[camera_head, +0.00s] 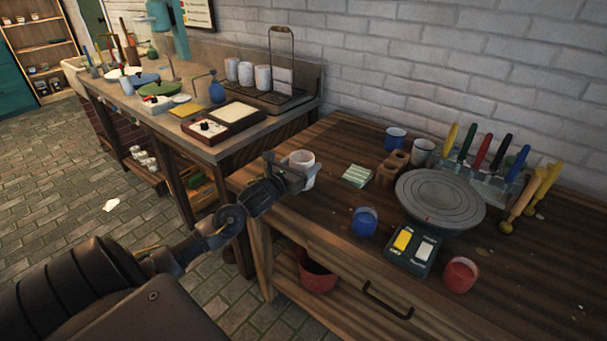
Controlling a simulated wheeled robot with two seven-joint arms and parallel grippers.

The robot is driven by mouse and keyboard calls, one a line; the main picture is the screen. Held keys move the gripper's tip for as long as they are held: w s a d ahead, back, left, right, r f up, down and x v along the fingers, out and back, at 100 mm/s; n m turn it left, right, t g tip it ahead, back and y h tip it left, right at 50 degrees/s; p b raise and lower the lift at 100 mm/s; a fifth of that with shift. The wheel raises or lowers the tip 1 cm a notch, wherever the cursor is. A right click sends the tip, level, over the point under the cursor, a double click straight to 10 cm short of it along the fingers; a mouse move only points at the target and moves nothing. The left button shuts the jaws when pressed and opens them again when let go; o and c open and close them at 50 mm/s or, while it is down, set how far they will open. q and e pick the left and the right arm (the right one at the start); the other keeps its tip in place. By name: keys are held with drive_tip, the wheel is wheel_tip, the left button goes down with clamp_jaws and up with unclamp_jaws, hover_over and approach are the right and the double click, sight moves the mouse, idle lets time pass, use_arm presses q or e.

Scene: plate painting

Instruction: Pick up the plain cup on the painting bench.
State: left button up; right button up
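A plain white cup (303,159) stands upright at the left end of the dark wooden bench (330,215) with the turntable. My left gripper (290,174) is right at this cup, on its near left side, and covers its lower left part. The fingertips are small and dark here. I cannot tell whether they are closed on the cup or only beside it, nor whether the cup's base touches the bench. My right gripper is not in view.
A second bench (225,151) adjoins behind left. Brick wall stands behind.

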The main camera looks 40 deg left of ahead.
use_arm(q)
drive_tip(key=c, duration=0.6)
drive_tip(key=shift+c, duration=0.2)
drive_tip(key=shift+r, duration=0.15)
